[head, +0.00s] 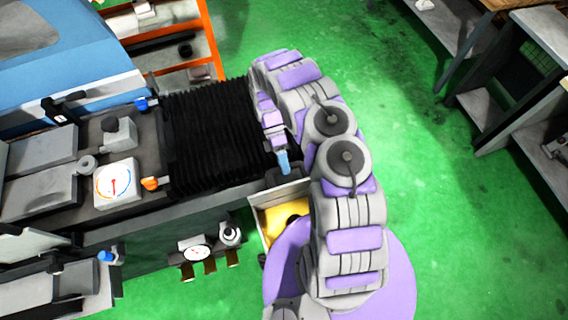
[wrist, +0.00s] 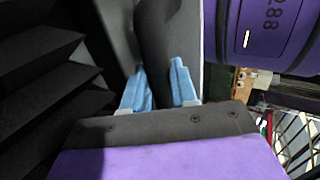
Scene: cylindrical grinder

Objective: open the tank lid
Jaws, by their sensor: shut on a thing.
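My gripper (head: 283,162) reaches down at the right end of the machine, beside the black bellows. In the wrist view my gripper (wrist: 160,88) has its blue fingers on either side of a black curved bar (wrist: 155,32), which looks like a handle, and is shut on it. The bar stands in front of a grey surface. A pale open-topped box (head: 262,233), which looks like the tank, stands just below the gripper, with a yellow inside showing. My arm hides its right side. I cannot clearly tell the lid apart from the dark parts at the gripper.
The black bellows (head: 215,135) lie left of the gripper, and also show in the wrist view (wrist: 40,70). Gauges (head: 116,182) and knobs sit on the machine further left. An orange shelf (head: 212,40) stands behind. Green floor (head: 440,190) on the right is clear up to grey benches (head: 515,75).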

